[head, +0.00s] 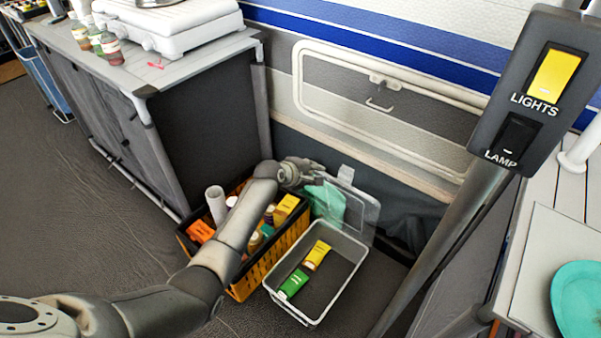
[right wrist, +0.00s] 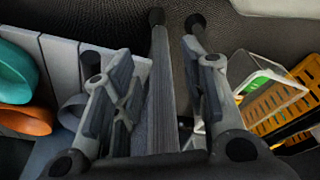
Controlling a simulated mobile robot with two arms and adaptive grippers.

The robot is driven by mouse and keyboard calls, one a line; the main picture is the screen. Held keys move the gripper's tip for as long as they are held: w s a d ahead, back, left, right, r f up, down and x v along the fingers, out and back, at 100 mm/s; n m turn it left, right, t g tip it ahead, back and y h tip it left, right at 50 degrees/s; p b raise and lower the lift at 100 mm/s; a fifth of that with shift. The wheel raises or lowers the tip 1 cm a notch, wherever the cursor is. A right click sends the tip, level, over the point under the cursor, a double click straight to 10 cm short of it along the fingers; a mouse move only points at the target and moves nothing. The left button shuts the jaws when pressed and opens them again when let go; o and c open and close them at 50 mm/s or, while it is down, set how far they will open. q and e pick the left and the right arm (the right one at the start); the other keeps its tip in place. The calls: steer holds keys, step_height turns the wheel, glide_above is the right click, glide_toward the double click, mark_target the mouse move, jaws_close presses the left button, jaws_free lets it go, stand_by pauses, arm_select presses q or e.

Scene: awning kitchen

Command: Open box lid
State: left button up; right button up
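The clear plastic box (head: 335,290) stands on the floor, holding a yellow packet (head: 317,254) and a green packet (head: 293,283). Its transparent lid (head: 361,207) is raised at the back edge, so the top of the box is uncovered. My left gripper (head: 304,172) is beside the upper left part of the lid; its fingers are too small to judge, and contact is unclear. The box also shows at the right of the right wrist view (right wrist: 240,70). My right gripper (right wrist: 160,85) is open, its fingers apart on both sides of a pole-like bar.
A black and orange crate (head: 285,243) full of goods stands left of the box, under my left arm. A grey cabinet (head: 205,120) is behind it. A post with a switch panel (head: 530,90) and a table with a teal plate (head: 580,300) are at right.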

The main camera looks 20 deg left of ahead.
arm_select(q)
steer(key=v, duration=0.7)
steer(key=shift+r, duration=0.15)
steer(key=shift+a, duration=0.1)
stand_by(0.3)
steer(key=s+f+m+g+y, duration=0.3)
steer(key=s+f+m, duration=0.5)
steer(key=s+f, duration=1.1)
steer(key=s+f+m+g, duration=0.2)
steer(key=s+f+m, duration=0.25)
steer(key=s, duration=0.55)
steer(key=s+f+m+g, duration=0.25)
steer(key=s+f, duration=0.25)
steer(key=s, duration=0.6)
steer(key=s+a+p, duration=0.2)
steer(key=s+p, duration=0.6)
steer(key=s, duration=0.1)
steer(key=s+a+f+m+g+p, duration=0.1)
steer(key=s+p, duration=0.7)
steer(key=s, duration=0.1)
steer(key=shift+a+y, duration=0.3)
steer(key=shift+a, duration=0.05)
arm_select(e)
steer(key=s+d+g, duration=0.1)
steer(key=s+d, duration=0.2)
steer(key=s, duration=1.4)
steer(key=shift+f, duration=0.45)
